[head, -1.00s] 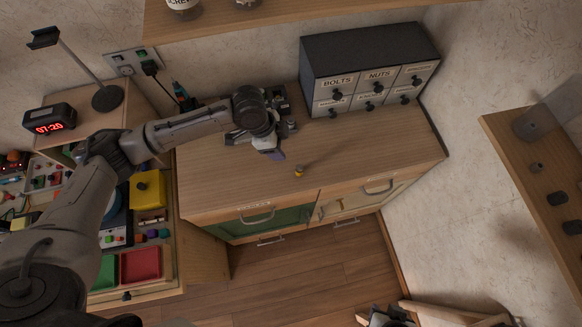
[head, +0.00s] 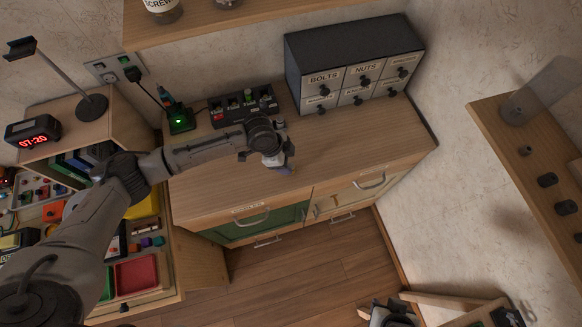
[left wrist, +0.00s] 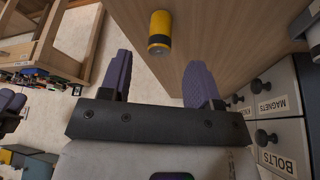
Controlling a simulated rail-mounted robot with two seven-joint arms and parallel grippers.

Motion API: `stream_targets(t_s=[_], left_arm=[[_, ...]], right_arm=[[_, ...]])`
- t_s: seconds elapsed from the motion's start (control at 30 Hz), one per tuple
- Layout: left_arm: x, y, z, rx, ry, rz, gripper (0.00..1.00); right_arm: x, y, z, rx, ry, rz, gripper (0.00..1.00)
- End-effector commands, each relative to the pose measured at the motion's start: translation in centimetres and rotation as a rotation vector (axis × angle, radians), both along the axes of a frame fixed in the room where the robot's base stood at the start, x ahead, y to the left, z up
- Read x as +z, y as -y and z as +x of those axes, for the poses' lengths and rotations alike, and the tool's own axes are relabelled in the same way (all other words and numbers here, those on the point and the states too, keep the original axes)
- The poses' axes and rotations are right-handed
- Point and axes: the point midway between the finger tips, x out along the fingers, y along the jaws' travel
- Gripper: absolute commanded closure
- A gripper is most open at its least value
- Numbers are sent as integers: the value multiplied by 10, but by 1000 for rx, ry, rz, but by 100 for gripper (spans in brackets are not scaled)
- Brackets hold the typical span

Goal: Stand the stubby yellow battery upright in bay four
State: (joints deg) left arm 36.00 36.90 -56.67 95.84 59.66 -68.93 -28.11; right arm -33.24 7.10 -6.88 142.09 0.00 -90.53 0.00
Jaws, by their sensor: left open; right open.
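The stubby yellow battery (left wrist: 160,32), with a dark band near its end, stands on the wooden cabinet top (left wrist: 195,25) in the left wrist view. It lies just beyond the gap between the purple fingers of my left gripper (left wrist: 158,78), which is open and empty. In the head view my left gripper (head: 284,167) is low over the cabinet's front and hides the battery. The black bay holder (head: 238,112) stands at the back of the cabinet, partly behind my arm. It has several labelled bays with red and green items. My right gripper (head: 388,308) is low at the bottom edge, small and partly cut off.
A dark drawer unit (head: 355,65) labelled BOLTS and NUTS stands at the back right. A green-lit black box (head: 180,121) is left of the holder. A shelf (head: 240,15) overhangs the back. The cabinet's right top (head: 370,145) is clear.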

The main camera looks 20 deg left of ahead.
Motion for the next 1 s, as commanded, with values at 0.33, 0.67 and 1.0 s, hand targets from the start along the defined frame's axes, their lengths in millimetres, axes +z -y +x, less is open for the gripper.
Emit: stream_targets(t_s=[0.33, 0.67, 1.0], left_arm=[[-35, 14, 3, 0, -1, 1, 43], [-37, 15, 4, 0, 0, 1, 47], [-36, 15, 4, 0, 0, 1, 80]], right_arm=[[-2, -2, 0, -4, 0, 7, 57], [-2, -2, 0, -5, 0, 7, 57], [-2, -1, 0, -2, 0, 3, 57]])
